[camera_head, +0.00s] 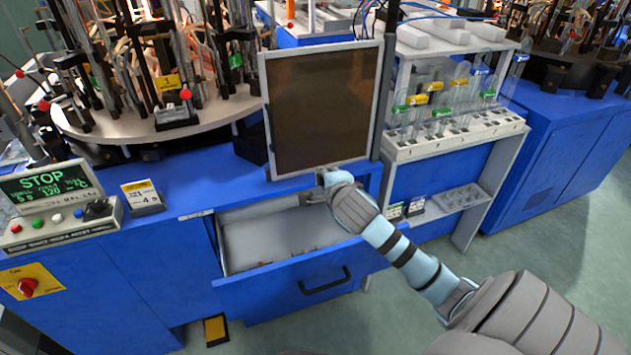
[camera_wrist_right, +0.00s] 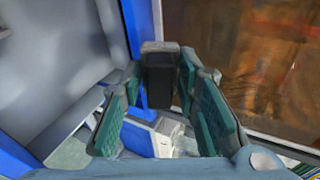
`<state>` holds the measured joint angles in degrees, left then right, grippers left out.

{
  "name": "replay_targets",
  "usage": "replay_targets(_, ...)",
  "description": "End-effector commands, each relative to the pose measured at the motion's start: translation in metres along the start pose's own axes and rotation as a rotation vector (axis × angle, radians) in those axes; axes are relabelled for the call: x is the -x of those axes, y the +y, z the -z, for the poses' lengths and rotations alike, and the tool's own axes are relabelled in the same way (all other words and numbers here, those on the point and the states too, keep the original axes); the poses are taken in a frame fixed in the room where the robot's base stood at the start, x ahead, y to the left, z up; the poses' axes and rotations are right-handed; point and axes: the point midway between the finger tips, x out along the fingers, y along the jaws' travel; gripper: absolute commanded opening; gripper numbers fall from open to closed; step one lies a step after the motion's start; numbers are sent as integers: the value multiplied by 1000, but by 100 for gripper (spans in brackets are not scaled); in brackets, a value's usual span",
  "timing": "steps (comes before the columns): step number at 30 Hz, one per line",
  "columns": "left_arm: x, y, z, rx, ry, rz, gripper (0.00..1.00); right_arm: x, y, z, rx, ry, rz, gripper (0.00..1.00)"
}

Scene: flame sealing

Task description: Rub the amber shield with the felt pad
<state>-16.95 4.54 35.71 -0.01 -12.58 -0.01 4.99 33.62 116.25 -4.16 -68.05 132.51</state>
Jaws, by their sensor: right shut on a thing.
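The amber shield (camera_head: 322,108) is a dark brown see-through panel in a pale frame, upright at the blue bench's front edge. It also fills the right of the right wrist view (camera_wrist_right: 255,55). My right gripper (camera_head: 328,174) is at the shield's lower edge, right of its middle. In the wrist view its green-lined fingers are shut on a dark grey block, which appears to be the felt pad (camera_wrist_right: 161,76). The pad is beside the shield's frame; I cannot tell whether it touches. In the head view the pad is hardly visible. My left gripper is out of view.
An open drawer (camera_head: 245,243) juts out below the shield, under my right gripper. A control box reading STOP (camera_head: 55,200) stands at left. A rack of glass tubes (camera_head: 455,135) is right of the shield. A round machine table (camera_head: 210,110) is behind left.

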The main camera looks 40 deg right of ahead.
Motion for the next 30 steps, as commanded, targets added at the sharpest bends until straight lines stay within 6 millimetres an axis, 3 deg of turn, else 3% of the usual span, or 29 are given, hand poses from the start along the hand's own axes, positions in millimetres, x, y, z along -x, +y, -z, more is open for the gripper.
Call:
replay_targets(1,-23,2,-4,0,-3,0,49,-5,-1,-1,5,-6,103,6)
replay_targets(3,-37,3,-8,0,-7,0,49,0,-20,-5,14,-32,238,6)
replay_targets(9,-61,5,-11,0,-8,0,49,21,-52,-23,37,-138,446,6)
replay_targets(13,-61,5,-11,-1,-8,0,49,21,-63,-27,38,-157,472,6)
replay_targets(24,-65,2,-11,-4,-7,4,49,-20,-84,-34,36,-157,467,6)
replay_targets(30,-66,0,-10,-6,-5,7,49,-26,-87,-36,38,-157,467,6)
